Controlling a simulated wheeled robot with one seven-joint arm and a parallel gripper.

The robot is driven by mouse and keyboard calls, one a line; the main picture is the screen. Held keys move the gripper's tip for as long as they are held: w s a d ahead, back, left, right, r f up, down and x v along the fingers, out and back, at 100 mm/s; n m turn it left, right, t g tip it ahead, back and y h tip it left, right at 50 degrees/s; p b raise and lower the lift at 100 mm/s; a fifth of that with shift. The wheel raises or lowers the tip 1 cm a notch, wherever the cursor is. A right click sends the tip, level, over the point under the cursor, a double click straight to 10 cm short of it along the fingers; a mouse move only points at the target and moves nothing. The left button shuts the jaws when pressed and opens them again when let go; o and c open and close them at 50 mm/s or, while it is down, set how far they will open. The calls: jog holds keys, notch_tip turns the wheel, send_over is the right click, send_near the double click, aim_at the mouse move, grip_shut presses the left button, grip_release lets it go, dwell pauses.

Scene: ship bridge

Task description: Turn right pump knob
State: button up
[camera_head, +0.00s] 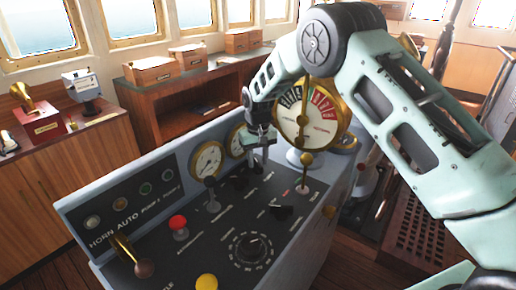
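The control console (210,235) has a dark sloped top with several knobs and levers. A small black knob (240,182) sits near its back edge, just left of my gripper (259,165). Another black knob (280,212) lies farther right, near a brass lever. A large round black dial (250,247) with a white scale is nearer the front. The labels beside them are too small to read, so I cannot tell which is the right pump knob. My gripper points down over the back of the panel. Its finger gap is not clear.
A round brass gauge (308,115) rises behind. Indicator buttons marked horn, auto and pump line the left panel (130,205).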

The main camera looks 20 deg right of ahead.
aim_at(258, 163)
notch_tip(258, 163, up, 17)
jog(key=b, duration=0.3)
jog(key=shift+r, duration=0.15)
jog(key=s+a+n, duration=0.1)
jog(key=s+a, duration=0.2)
jog(key=s, duration=0.5)
jog(key=s+a+n+y, duration=0.1)
jog(key=s+a+n, duration=0.1)
jog(key=s+a, duration=0.35)
jog(key=s+a+n, duration=0.1)
jog(key=s+a, duration=0.1)
jog(key=s, duration=0.8)
jog(key=s+d+f+n, duration=0.1)
jog(key=s+d+f, duration=0.1)
jog(key=s, duration=0.7)
jog(key=s+d+f+n, duration=0.1)
jog(key=s+d+f, duration=0.1)
jog(key=s, duration=0.8)
jog(key=shift+s+f+n, duration=0.3)
jog(key=shift+f+n, duration=0.1)
jog(key=shift+f, duration=0.3)
